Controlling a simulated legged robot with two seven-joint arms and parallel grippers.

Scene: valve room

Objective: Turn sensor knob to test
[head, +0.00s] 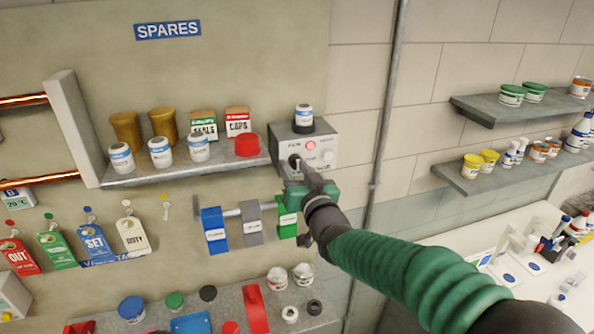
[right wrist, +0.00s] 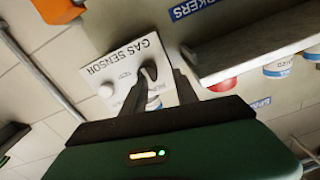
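The gas sensor (head: 318,140) is a grey box with a pale front plate, on the wall at the right end of the spares shelf. Its black knob (head: 294,159) sits low on the left of the plate. In the right wrist view the plate reads GAS SENSOR (right wrist: 118,52) and appears upside down, with the knob (right wrist: 149,73) near the fingertips. My right gripper (head: 302,170) is at the plate, its fingers apart (right wrist: 162,78). The knob is close to one finger; I cannot tell whether they touch. My left gripper is not in view.
A red light (head: 311,145) and a white button (head: 327,157) are on the plate. The spares shelf (head: 190,171) with jars and a red cap (head: 247,146) is close left.

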